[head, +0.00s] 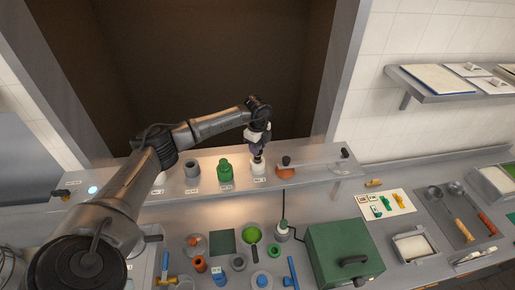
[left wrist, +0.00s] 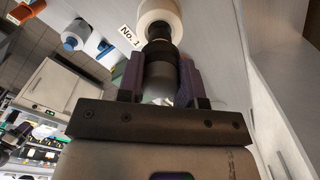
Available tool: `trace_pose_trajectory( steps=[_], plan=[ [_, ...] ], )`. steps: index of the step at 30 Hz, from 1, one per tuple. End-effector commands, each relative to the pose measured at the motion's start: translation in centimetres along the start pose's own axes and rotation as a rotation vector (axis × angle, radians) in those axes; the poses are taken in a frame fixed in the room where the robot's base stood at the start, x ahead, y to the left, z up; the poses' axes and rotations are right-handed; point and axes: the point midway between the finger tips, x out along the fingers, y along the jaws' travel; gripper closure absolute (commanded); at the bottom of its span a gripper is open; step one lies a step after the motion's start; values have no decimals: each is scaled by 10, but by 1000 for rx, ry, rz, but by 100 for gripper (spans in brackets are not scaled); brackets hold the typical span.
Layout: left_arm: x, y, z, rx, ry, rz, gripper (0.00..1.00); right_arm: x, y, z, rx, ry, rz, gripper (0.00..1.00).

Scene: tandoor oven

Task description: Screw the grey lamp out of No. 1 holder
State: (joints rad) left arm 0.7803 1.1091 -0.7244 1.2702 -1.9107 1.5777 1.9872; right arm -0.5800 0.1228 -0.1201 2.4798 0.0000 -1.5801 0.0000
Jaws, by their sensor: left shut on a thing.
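The grey lamp (left wrist: 160,75) is a dark cylinder with a narrower neck. In the left wrist view, its neck end meets the round cream No. 1 holder (left wrist: 162,13), beside a label (left wrist: 127,37) reading "No. 1". Whether the thread is engaged is hidden. My left gripper (left wrist: 159,85) is shut on the lamp, with a purple finger on each side of its body. In the head view, my left gripper (head: 258,148) points down over the white holder (head: 259,169) on the shelf, with the dark lamp (head: 257,158) between them. My right gripper is not in view.
On the same shelf stand a green piece (head: 225,171) and a grey one (head: 191,169) left of the holder. An orange piece (head: 287,173) and a bar with dark knobs (head: 315,160) are close on the right. A green box (head: 345,248) and several small items fill the counter below.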

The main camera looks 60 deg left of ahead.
Motion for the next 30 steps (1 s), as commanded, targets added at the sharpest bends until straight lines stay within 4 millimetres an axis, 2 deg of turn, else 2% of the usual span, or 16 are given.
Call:
trace_pose_trajectory(
  steps=[30],
  plan=[
    [-37,0,0,1,0,-1,95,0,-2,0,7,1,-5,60]
  ],
)
